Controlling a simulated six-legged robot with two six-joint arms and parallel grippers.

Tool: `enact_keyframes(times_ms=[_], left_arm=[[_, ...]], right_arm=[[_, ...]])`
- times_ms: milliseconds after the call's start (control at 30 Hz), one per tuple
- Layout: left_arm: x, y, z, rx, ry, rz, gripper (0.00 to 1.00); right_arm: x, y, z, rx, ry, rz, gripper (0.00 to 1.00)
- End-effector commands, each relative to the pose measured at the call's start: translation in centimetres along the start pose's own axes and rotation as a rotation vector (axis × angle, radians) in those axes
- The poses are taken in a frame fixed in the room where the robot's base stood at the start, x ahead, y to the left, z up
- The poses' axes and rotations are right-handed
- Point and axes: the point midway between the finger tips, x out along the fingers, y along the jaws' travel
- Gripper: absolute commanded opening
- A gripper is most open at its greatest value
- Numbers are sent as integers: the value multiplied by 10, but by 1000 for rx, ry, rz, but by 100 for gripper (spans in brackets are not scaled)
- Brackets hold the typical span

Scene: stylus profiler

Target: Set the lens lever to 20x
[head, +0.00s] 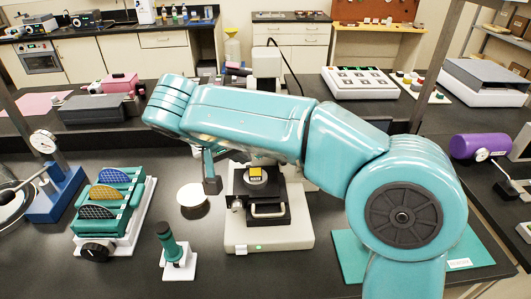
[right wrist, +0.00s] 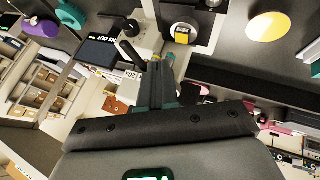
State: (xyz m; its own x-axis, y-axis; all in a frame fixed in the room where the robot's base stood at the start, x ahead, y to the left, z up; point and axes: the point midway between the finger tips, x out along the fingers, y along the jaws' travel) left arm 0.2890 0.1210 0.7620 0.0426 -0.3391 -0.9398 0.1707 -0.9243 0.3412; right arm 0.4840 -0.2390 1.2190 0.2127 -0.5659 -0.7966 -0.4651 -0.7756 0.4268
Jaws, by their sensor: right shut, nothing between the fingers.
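The stylus profiler (head: 290,232) stands on the dark bench, with a pale base and a black stage carrying a round sample with a yellow square (head: 256,174). My teal right arm hides much of its upper body in the head view. My right gripper (head: 212,168) is beside the profiler's left side. In the right wrist view my right gripper (right wrist: 154,64) is shut and empty, its tips close to a small white label (right wrist: 132,75) that appears to read 20X, upside down. A black rounded part (right wrist: 130,28) lies beside the tips; I cannot tell whether it is the lens lever or whether they touch.
A green-and-white rack (head: 107,205) with coloured discs, a green-handled tool on a stand (head: 173,247) and a white disc (head: 193,195) lie left of the profiler. A green mat (head: 350,255) is at the right. A dark screen (right wrist: 98,52) shows in the right wrist view.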

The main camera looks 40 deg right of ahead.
Motion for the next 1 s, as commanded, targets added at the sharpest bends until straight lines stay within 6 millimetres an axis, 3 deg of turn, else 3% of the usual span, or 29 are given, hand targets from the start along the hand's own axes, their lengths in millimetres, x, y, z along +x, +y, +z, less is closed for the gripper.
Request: enact_keyframes(times_ms=[233, 500, 1000], left_arm=[[-6, 2, 0, 0, 0, 0, 53], [-17, 6, 0, 0, 0, 0, 53], [-10, 4, 0, 0, 0, 0, 53]], right_arm=[[54, 1, -1, -2, -4, 2, 0], [68, 30, -3, -2, -1, -2, 0], [75, 35, -2, -18, 10, -14, 0]])
